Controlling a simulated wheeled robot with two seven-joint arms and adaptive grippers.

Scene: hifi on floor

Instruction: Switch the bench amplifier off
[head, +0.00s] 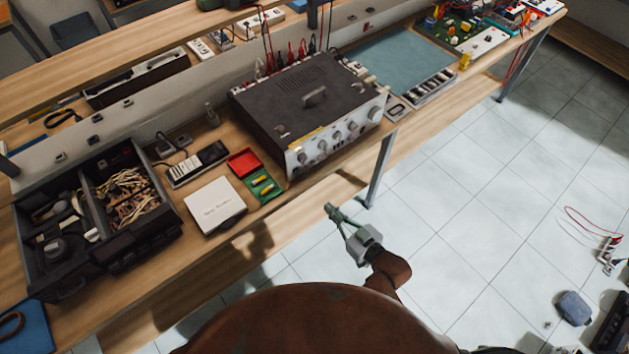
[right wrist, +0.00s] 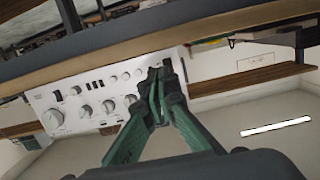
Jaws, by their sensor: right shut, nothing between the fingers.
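The bench amplifier (head: 310,108) is a dark box with a pale front panel of knobs, standing on the wooden bench at its front edge. Its front panel (right wrist: 90,97) also shows in the right wrist view, with several round knobs and small dark buttons. My right gripper (head: 331,209) is shut and empty, in front of the bench and below the panel in the head view. In the right wrist view the closed fingertips (right wrist: 160,72) overlap the right end of the panel. I cannot tell whether they touch it. My left gripper is not in view.
A black toolbox (head: 165,222) with cables, a white box (head: 215,205) and a red and green case (head: 263,185) stand left of the amplifier. A blue mat (head: 400,62) lies to its right. A bench leg (head: 381,170) stands near my right gripper. The tiled floor alongside is largely clear.

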